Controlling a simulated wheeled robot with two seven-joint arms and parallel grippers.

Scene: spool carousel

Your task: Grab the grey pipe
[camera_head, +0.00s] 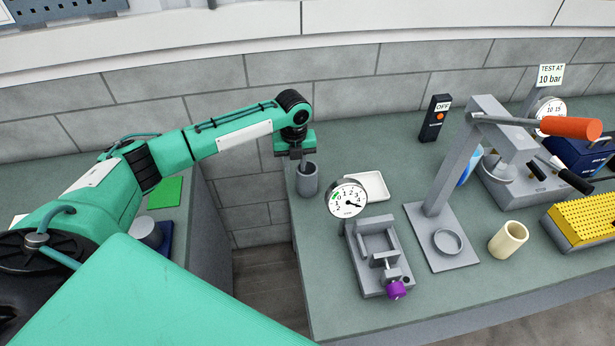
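The grey pipe (307,182) is a short dark grey cylinder. It stands upright near the left edge of the right-hand bench, beside the gap between the benches. My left arm reaches in from the left, and its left gripper (302,162) points down right at the top of the pipe. A finger shows at the pipe's mouth. The fingers are small and partly hidden by the gripper body, so I cannot tell whether they are open, shut or touching the pipe. My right gripper is not in view.
A round gauge (346,198) on a grey vise-like fixture (364,262) and a white tray (372,187) stand right of the pipe. A press with an orange handle (570,128), a cream cylinder (508,240) and a yellow studded block (585,220) are farther right.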

